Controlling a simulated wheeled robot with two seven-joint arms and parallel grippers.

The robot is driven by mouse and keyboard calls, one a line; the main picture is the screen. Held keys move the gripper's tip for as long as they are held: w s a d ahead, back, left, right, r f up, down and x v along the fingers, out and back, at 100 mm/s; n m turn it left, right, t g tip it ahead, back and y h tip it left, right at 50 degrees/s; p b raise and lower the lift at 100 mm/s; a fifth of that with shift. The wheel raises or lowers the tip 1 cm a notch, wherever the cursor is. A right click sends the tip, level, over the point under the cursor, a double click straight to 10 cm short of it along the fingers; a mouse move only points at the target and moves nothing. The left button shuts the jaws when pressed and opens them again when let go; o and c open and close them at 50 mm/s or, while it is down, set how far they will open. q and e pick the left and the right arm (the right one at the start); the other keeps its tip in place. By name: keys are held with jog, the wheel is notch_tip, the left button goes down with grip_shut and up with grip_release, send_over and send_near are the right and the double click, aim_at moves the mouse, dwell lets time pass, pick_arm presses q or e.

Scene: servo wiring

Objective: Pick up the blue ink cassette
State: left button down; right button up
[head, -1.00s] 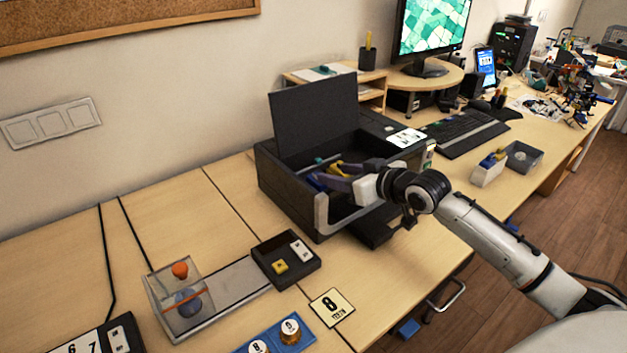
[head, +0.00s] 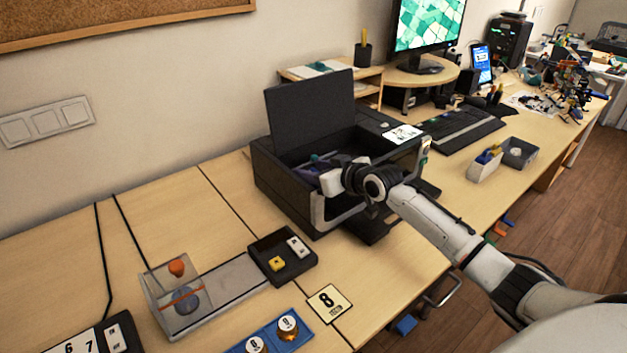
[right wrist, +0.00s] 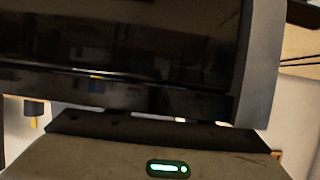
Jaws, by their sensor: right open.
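The black printer (head: 262,180) stands on the desk with its lid raised. A small blue-violet shape (head: 306,173) shows inside its open bay; it may be the blue ink cassette, but it is too small and dark to be sure. My right gripper (head: 318,176) reaches into the bay from the right and is open. Its fingertips are mostly hidden by its own wrist and the printer's wall, so I cannot tell whether it touches the shape. The right wrist view shows a dark glossy panel (right wrist: 120,45) and a green light (right wrist: 168,168), with no clear cassette. My left gripper is not in view.
The printer's raised lid (head: 310,112) stands behind the bay. A white box (head: 484,168) with blue and yellow items and a grey tray (head: 520,153) stand to the right.

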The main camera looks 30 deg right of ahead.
jog(key=shift+c, duration=0.2)
jog(key=c, duration=1.1)
jog(key=shift+r, duration=0.1)
